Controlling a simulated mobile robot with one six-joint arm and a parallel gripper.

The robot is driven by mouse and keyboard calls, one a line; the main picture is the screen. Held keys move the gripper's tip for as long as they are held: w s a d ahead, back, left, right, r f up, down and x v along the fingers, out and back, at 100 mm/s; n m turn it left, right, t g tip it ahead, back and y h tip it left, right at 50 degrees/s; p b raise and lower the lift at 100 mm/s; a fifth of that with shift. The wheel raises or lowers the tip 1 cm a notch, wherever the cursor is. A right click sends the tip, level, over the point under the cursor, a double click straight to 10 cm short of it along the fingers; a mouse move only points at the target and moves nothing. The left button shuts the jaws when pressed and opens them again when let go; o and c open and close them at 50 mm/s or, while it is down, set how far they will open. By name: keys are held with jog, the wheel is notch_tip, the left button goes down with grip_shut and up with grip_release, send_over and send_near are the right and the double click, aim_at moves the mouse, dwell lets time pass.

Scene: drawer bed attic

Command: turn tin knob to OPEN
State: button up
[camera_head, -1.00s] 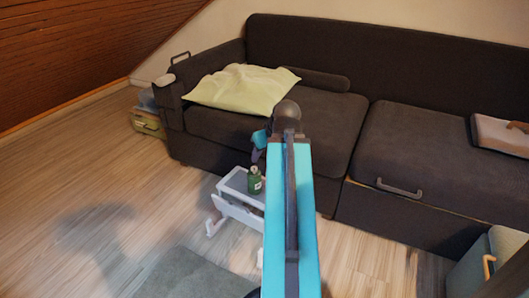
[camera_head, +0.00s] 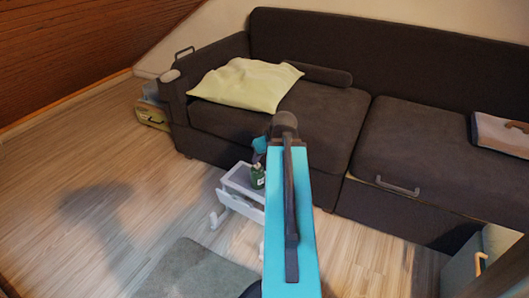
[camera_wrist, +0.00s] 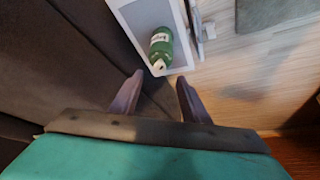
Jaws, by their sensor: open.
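A small green container (camera_head: 257,179) with a pale label stands on a white-framed stand (camera_head: 230,200) beside the sofa. In the wrist view the green container (camera_wrist: 162,43) shows its label and a small white tip with a dark spot, pointing toward my gripper (camera_wrist: 159,78). My gripper is open and empty, its two fingertips just short of that tip and on either side of it, with no contact visible. In the head view my arm hides most of the gripper. I cannot make out a knob or an OPEN mark.
A dark sofa (camera_head: 330,120) with a pale green pillow (camera_head: 247,84) fills the back. A box (camera_head: 152,115) stands at its left end. A grey rug (camera_head: 195,272) lies in front, and a grey-blue cabinet (camera_head: 467,265) is at lower right. The wooden floor at left is clear.

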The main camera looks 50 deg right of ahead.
aim_at(258, 165)
jog(key=shift+b+x, duration=1.8)
jog(key=shift+x, duration=2.5)
jog(key=c, duration=1)
jog(key=shift+o, duration=1.4)
jog(key=shift+c, duration=0.9)
